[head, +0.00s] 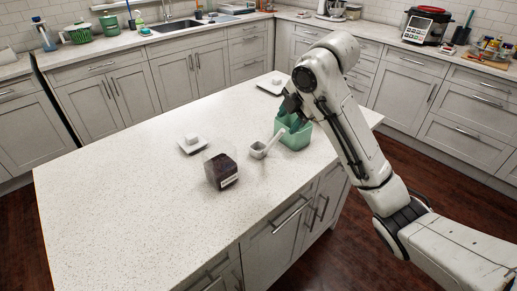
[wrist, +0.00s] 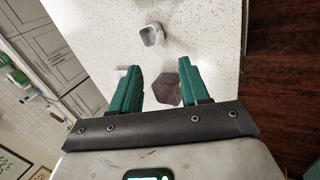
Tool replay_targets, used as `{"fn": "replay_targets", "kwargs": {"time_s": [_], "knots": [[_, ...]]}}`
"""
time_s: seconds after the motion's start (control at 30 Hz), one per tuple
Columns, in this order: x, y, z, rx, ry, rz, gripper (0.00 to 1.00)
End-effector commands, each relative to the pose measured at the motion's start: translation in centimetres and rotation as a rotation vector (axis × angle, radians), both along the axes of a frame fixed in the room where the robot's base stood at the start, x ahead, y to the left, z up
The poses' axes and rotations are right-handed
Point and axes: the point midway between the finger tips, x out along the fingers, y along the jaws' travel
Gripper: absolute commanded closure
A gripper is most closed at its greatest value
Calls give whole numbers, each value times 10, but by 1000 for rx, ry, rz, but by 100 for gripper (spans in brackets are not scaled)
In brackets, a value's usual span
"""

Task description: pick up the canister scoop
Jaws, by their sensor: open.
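The white canister scoop (head: 259,150) lies on the island top, its short handle slanting up to the right in the head view. In the wrist view the scoop (wrist: 152,35) shows beyond the fingertips, its cup opening visible. A clear canister with dark contents (head: 221,171) stands left of the scoop, apart from it. In the wrist view this canister (wrist: 167,89) appears partly behind one finger. In the wrist view my gripper (wrist: 160,68) is open, with nothing held between the fingers.
A small white plate with a white block (head: 192,147) lies left of the scoop. Another small plate (head: 270,87) lies at the island's far edge. The left part of the island top (head: 110,190) is clear. Counters with a sink (head: 180,27) run behind.

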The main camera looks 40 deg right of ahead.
Motion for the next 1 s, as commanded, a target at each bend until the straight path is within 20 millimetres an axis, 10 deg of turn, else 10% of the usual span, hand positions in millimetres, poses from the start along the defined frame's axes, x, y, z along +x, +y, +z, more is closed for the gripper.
{"fn": "replay_targets", "kwargs": {"time_s": [1.0], "knots": [[43,-8,-84,2,0,-2,55]]}}
